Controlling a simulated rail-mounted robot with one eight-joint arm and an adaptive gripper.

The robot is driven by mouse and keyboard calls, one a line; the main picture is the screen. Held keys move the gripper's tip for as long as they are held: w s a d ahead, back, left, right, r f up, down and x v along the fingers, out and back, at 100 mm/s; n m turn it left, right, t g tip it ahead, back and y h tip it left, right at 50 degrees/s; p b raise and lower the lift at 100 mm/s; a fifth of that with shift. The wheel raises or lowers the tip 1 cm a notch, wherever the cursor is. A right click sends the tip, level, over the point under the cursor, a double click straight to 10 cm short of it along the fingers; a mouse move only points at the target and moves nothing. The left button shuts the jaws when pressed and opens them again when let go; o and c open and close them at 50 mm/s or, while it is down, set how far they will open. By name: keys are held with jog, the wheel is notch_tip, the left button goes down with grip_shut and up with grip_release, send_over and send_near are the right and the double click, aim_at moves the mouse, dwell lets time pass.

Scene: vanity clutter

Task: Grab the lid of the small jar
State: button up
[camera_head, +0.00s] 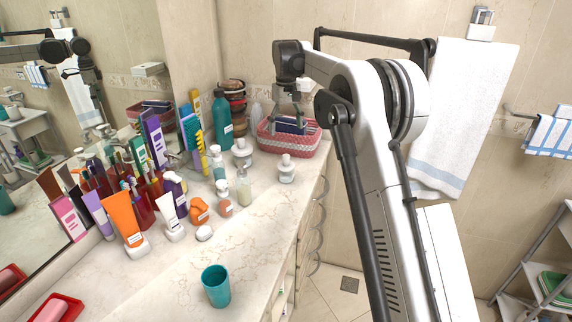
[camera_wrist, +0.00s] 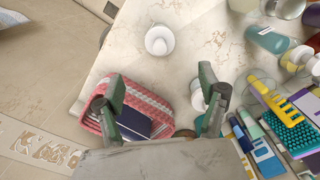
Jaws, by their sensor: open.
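A small clear jar with a white lid (camera_head: 286,160) stands upright near the counter's right edge, in front of the pink basket. In the wrist view its round white lid (camera_wrist: 160,41) shows from above, beyond my fingertips and apart from them. My gripper (camera_head: 288,118) is above the basket area, behind and above the jar. In the wrist view my gripper (camera_wrist: 163,88) has its two fingers spread wide with nothing held between them. A similar white-topped jar (camera_head: 242,148) stands to the left; I cannot tell its exact size.
A pink woven basket (camera_head: 312,145) with dark blue items sits under my gripper. A teal bottle (camera_head: 222,118), combs and tubes crowd the counter's mirror side. A teal cup (camera_head: 215,286) stands in front. Bare counter (camera_head: 262,218) lies before the jar.

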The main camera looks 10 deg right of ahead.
aim_at(286, 155)
notch_tip(286, 155, down, 14)
jog(key=shift+p, duration=0.85)
jog(key=c, duration=1)
